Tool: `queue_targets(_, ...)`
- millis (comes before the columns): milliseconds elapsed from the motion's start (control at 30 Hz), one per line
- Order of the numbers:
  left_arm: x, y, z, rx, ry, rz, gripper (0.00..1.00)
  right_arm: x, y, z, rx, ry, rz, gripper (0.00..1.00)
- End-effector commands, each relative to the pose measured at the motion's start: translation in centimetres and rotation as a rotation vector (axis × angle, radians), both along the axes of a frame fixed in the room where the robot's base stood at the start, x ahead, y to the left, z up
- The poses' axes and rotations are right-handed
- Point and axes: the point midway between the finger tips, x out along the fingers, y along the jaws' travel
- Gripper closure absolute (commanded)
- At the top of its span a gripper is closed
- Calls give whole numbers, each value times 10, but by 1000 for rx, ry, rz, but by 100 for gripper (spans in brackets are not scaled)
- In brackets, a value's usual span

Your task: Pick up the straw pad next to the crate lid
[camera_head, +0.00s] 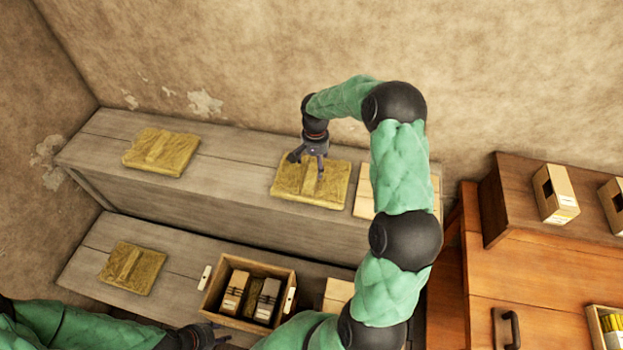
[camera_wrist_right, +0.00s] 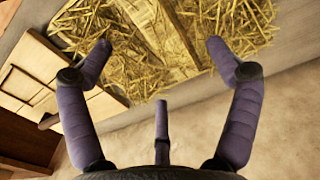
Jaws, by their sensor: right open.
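The straw pad (camera_head: 287,188) lies flat on the upper grey bench, just left of the crate lid (camera_head: 364,203), which is pale wood and partly hidden behind my right arm. My right gripper (camera_head: 307,166) is over the pad, open and empty, with its fingers pointing down. In the right wrist view the straw pad (camera_wrist_right: 187,45) fills the top, with a pale wooden strip across it. The spread fingers (camera_wrist_right: 163,64) frame the pad; I cannot tell whether they touch it. My left gripper (camera_head: 212,336) is low at the bottom edge, its fingers unclear.
Another straw pad (camera_head: 161,152) lies at the upper bench's left, and one (camera_head: 132,268) on the lower bench. An open crate (camera_head: 213,290) holding boxes and a dark bundle stands on the lower bench. An orange wooden cabinet (camera_head: 540,285) is at right. The wall rises behind the bench.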

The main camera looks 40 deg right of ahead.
Motion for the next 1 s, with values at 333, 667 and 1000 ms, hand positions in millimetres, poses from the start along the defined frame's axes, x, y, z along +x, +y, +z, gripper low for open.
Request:
queue_targets(333, 0, 0, -1, 0, -1, 0, 60, -2, 1, -32, 3, 3, 2, 11)
queue_targets(667, 0, 0, -1, 0, -1, 0, 60, -1, 0, -53, 0, -1, 1, 11)
queue_targets(1000, 0, 0, -1, 0, -1, 0, 60, -2, 0, -53, 1, -1, 2, 83)
